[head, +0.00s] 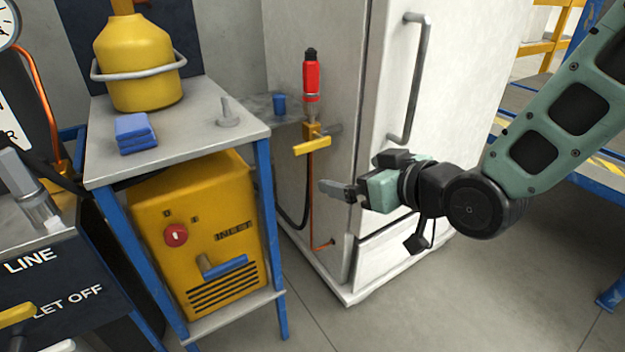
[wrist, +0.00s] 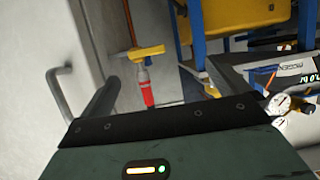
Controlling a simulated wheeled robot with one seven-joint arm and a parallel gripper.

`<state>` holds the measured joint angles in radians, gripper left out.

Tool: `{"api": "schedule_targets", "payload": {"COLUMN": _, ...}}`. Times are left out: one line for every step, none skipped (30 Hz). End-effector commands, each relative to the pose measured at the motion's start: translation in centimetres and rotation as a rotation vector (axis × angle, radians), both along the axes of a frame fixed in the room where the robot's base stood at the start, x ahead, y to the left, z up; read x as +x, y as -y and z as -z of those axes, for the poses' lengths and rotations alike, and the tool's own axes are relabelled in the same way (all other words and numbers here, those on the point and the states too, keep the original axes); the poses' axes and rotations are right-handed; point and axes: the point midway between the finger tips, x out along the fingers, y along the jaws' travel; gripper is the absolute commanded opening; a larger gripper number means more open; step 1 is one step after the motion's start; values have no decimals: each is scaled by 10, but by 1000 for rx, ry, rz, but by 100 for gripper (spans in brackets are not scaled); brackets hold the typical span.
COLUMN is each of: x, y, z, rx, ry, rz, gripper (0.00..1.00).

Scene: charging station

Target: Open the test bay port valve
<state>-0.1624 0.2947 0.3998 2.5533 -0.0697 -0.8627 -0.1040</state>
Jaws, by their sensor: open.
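A valve with a yellow lever (head: 311,145) sits on a brass body at the top of a thin copper pipe, beside the white cabinet. The lever lies roughly level, crosswise to the upright pipe. A red cylinder with a black top (head: 311,80) stands above it. No label shows on this valve. My gripper (head: 336,191) is open and empty, in front of the cabinet, to the lower right of the lever and apart from it. In the wrist view the yellow lever (wrist: 146,51) and the red cylinder (wrist: 148,97) show beyond my gripper.
The white cabinet (head: 385,90) with a long grey handle (head: 413,80) stands close behind my gripper. A blue-legged bench (head: 205,125) holds a yellow gas bottle (head: 137,65) and blue cloths (head: 135,133). A yellow machine (head: 200,235) sits below. Floor (head: 450,300) at front right is clear.

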Motion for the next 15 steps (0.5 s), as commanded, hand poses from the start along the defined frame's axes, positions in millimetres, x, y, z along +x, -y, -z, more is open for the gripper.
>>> {"api": "schedule_targets", "payload": {"x": 8, "y": 2, "z": 29, "rx": 37, "ry": 46, "rz": 11, "gripper": 100}}
{"api": "schedule_targets", "payload": {"x": 12, "y": 3, "z": 33, "rx": 60, "ry": 76, "rz": 15, "gripper": 100}}
{"api": "schedule_targets", "payload": {"x": 16, "y": 4, "z": 38, "rx": 89, "ry": 116, "rz": 20, "gripper": 100}}
{"api": "schedule_targets", "payload": {"x": 19, "y": 6, "z": 40, "rx": 109, "ry": 144, "rz": 25, "gripper": 100}}
{"api": "schedule_targets", "payload": {"x": 22, "y": 7, "z": 43, "rx": 128, "ry": 169, "rz": 31, "gripper": 100}}
{"api": "schedule_targets", "payload": {"x": 25, "y": 9, "z": 45, "rx": 150, "ry": 200, "rz": 37, "gripper": 100}}
{"api": "schedule_targets", "payload": {"x": 26, "y": 10, "z": 46, "rx": 166, "ry": 221, "rz": 40, "gripper": 100}}
{"api": "schedule_targets", "payload": {"x": 28, "y": 11, "z": 47, "rx": 179, "ry": 240, "rz": 42, "gripper": 100}}
{"api": "schedule_targets", "payload": {"x": 29, "y": 13, "z": 48, "rx": 193, "ry": 260, "rz": 46, "gripper": 100}}
{"api": "schedule_targets", "payload": {"x": 30, "y": 14, "z": 48, "rx": 202, "ry": 274, "rz": 49, "gripper": 100}}
{"api": "schedule_targets", "payload": {"x": 31, "y": 14, "z": 48, "rx": 210, "ry": 284, "rz": 51, "gripper": 100}}
{"api": "schedule_targets", "payload": {"x": 32, "y": 15, "z": 47, "rx": 218, "ry": 297, "rz": 54, "gripper": 100}}
{"api": "schedule_targets", "payload": {"x": 32, "y": 15, "z": 47, "rx": 222, "ry": 302, "rz": 55, "gripper": 100}}
{"api": "schedule_targets", "payload": {"x": 33, "y": 15, "z": 47, "rx": 225, "ry": 307, "rz": 56, "gripper": 100}}
{"api": "schedule_targets", "payload": {"x": 35, "y": 14, "z": 46, "rx": 229, "ry": 310, "rz": 57, "gripper": 100}}
